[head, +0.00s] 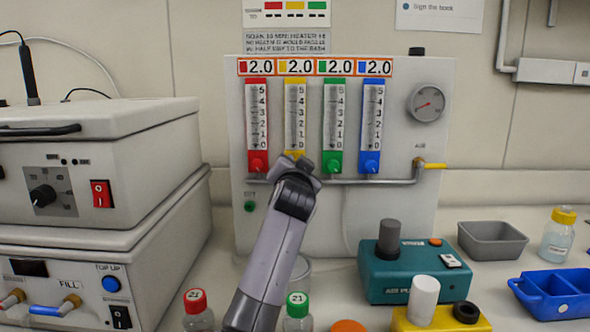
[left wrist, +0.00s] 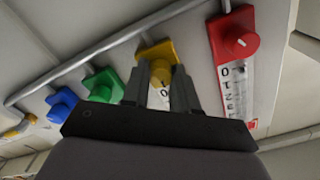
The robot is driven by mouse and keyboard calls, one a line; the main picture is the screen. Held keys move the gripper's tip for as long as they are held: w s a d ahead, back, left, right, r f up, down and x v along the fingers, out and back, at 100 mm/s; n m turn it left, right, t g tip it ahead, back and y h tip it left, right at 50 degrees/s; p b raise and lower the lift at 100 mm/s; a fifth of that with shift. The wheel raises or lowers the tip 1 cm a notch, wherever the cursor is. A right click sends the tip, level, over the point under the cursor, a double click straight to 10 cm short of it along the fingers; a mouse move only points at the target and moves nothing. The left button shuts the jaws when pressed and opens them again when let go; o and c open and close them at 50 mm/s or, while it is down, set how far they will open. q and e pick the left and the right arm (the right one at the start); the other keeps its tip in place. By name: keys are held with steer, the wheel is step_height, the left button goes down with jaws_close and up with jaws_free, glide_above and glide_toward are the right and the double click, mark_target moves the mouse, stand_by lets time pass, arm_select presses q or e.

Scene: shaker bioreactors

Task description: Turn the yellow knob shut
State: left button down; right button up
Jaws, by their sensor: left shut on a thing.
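The yellow flowmeter (head: 295,90) stands second from left on a white panel, between a red one and a green one. Its yellow knob at the bottom is mostly hidden by my left gripper (head: 303,167) in the head view. In the left wrist view the yellow knob (left wrist: 162,75) sits between the two dark fingers of my left gripper (left wrist: 161,78), which is shut on it. The knob's pointer mark is hidden, so I cannot tell its angle. My right gripper is not in view.
The red knob (head: 257,162) and green knob (head: 333,162) are close on either side, with the blue knob (head: 371,162) beyond. A metal pipe (head: 350,181) runs just below. Capped bottles, including a red-capped one (head: 196,313), and a teal pump (head: 405,270) stand on the bench.

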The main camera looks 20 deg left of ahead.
arm_select(q)
steer(key=shift+f, duration=0.1)
steer(key=c, duration=0.9)
jaws_free()
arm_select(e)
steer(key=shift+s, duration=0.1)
